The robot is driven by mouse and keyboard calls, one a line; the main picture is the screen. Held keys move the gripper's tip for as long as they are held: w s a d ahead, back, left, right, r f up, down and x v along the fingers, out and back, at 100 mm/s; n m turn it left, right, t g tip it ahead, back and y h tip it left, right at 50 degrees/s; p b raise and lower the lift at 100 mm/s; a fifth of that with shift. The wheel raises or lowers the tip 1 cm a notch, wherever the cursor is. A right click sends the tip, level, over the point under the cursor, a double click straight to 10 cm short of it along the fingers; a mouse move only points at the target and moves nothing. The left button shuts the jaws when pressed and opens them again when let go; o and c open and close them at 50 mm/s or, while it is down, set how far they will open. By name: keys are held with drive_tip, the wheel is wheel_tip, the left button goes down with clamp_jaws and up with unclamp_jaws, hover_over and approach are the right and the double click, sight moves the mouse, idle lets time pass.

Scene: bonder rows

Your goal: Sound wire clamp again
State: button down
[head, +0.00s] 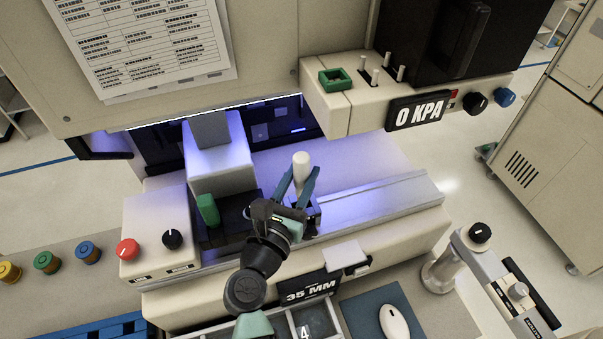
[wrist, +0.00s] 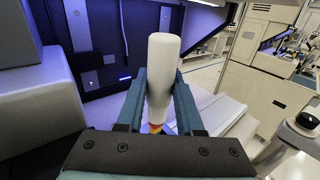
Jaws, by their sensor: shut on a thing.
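My gripper (head: 299,182) is over the lit work area of the bonder, its two teal fingers pointing away from my arm. It is shut on a white rounded handle (head: 301,160), which stands roughly upright between the fingers. In the wrist view the handle (wrist: 163,62) fills the gap, with a small orange-red part (wrist: 156,128) below it. The handle's lower end is hidden by the fingers, so I cannot tell what it is attached to. I cannot make out a wire clamp for certain.
A beige bond head (head: 218,160) and a green block (head: 208,209) stand left of my gripper. A beige rail (head: 385,195) runs right. A box with a red button (head: 127,249) is at left. Signs read "0 KPA" (head: 418,112) and "35 MM" (head: 308,289).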

sight(299, 195)
drive_tip(key=shift+f+b, duration=1.8)
drive_tip(key=shift+f, duration=0.4)
idle(2.6)
drive_tip(key=shift+r, duration=0.1)
drive_tip(key=shift+r+p, duration=3.55)
drive_tip(key=shift+r, duration=0.05)
